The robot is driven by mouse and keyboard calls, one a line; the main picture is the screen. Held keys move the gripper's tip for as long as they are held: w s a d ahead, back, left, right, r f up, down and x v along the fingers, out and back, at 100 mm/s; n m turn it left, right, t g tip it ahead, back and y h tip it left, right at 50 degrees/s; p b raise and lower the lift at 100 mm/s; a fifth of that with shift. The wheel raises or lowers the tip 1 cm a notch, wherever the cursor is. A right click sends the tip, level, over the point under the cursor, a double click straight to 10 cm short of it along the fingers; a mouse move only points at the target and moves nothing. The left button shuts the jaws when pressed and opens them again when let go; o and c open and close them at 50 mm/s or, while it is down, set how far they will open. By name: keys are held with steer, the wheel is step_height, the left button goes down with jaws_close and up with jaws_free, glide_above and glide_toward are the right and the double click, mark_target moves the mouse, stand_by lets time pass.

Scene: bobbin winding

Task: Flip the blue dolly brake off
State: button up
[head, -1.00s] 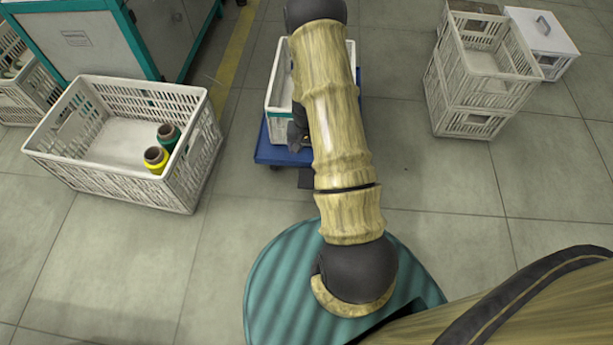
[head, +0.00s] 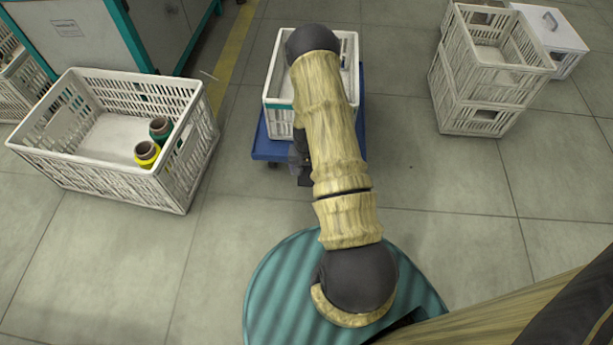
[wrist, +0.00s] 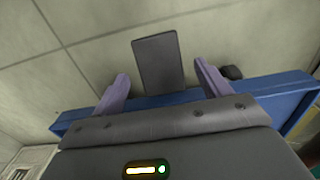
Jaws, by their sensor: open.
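The blue dolly (head: 270,150) stands on the floor in the upper middle of the head view, partly covered by my arm. A dark grey flat brake pedal (wrist: 158,64) sticks out past the dolly's blue edge (wrist: 285,100) in the wrist view. My gripper (wrist: 160,80) is open, with its two purple fingers apart and the pedal appearing between them. I cannot tell whether either finger touches it.
A white crate (head: 280,122) with a teal band sits on the dolly. A large white crate (head: 110,180) holding yellow and green bobbins stands at the left. Stacked white crates (head: 470,95) stand at the right. The floor between is clear.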

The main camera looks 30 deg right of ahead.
mark_target(307, 175)
step_height(307, 175, down, 2)
steer(key=shift+f+b, duration=0.1)
steer(key=shift+b, duration=0.2)
steer(key=shift+c, duration=0.5)
